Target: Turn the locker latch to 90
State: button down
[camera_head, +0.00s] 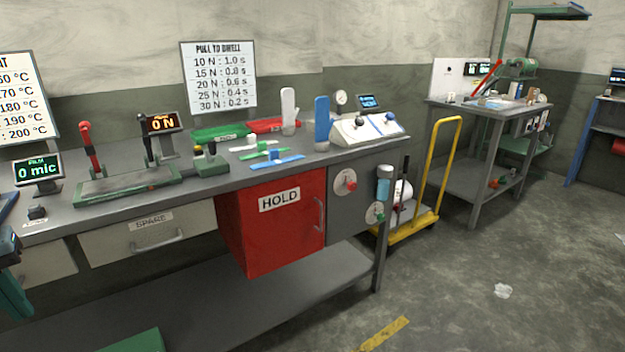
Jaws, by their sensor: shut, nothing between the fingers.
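A grey cabinet (345,212) hangs under the right end of the workbench. Its front carries a round red knob on a pale disc (347,181) and a second, lower knob on a pale disc (376,212). The angle of either knob is too small to read, and no label marks one as the locker latch. Left of it is a red box front marked HOLD (280,225), with a vertical handle (319,213) at its right edge. My gripper's fingers do not show; a dark and teal part at the left edge may be mine.
The workbench (235,180) holds a red-lever press (90,150), trays, coloured strips and a white console (365,128). A drawer marked SPARE (150,232) is left of the red box. A yellow cart (430,190) stands right of the bench. The floor in front is mostly clear.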

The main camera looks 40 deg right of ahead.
aim_at(352, 186)
jog(key=l+z, duration=0.3)
jog(key=l, duration=0.7)
jog(key=l+z, duration=0.3)
jog(key=l, duration=0.7)
jog(key=i, duration=0.05)
